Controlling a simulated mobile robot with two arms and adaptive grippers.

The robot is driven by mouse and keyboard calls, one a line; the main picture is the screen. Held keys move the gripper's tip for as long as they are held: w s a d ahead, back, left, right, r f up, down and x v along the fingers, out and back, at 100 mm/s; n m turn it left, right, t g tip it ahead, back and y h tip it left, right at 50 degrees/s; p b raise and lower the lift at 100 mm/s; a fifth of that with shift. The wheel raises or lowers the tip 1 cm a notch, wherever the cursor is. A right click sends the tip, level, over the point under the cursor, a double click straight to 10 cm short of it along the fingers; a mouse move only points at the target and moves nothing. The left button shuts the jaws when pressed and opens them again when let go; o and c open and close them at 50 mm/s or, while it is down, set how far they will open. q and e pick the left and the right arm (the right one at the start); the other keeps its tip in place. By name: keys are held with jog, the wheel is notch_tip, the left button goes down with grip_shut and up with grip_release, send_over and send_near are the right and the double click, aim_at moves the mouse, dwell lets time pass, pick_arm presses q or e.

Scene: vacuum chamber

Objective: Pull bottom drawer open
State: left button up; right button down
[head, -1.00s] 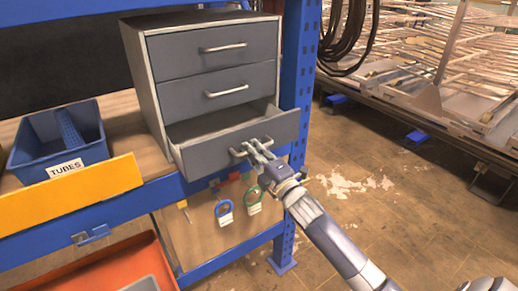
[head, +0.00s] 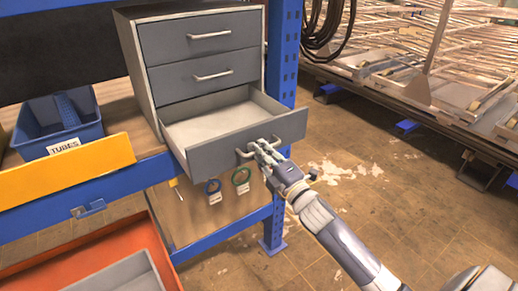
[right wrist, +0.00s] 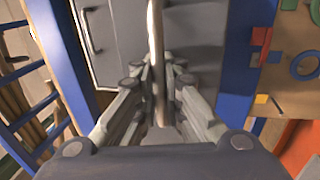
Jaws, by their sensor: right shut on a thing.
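A grey three-drawer cabinet (head: 134,62) stands on the shelf in the head view. Its bottom drawer (head: 215,158) is pulled well out, and its pale inside looks empty. The two upper drawers are shut. My right gripper (head: 258,149) is shut on the bottom drawer's handle (head: 243,153) at the front of the drawer. The right wrist view shows the handle bar (right wrist: 157,60) between the fingers of this gripper (right wrist: 158,75). My left gripper is not in view.
A blue bin labelled TUBES (head: 32,150) stands left of the cabinet behind a yellow shelf edge (head: 70,167). A blue rack post (head: 283,60) stands to the right. Rings hang below the drawer. A red-orange bin (head: 105,240) is lower left.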

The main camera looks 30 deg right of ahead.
jog(key=c, duration=1.7)
grip_release()
jog(key=shift+f, duration=0.1)
jog(key=shift+s, duration=0.1)
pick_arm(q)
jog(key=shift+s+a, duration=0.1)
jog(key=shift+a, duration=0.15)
pick_arm(e)
jog(key=v, duration=1.1)
jog(key=shift+s, duration=0.4)
jog(key=shift+d, duration=0.15)
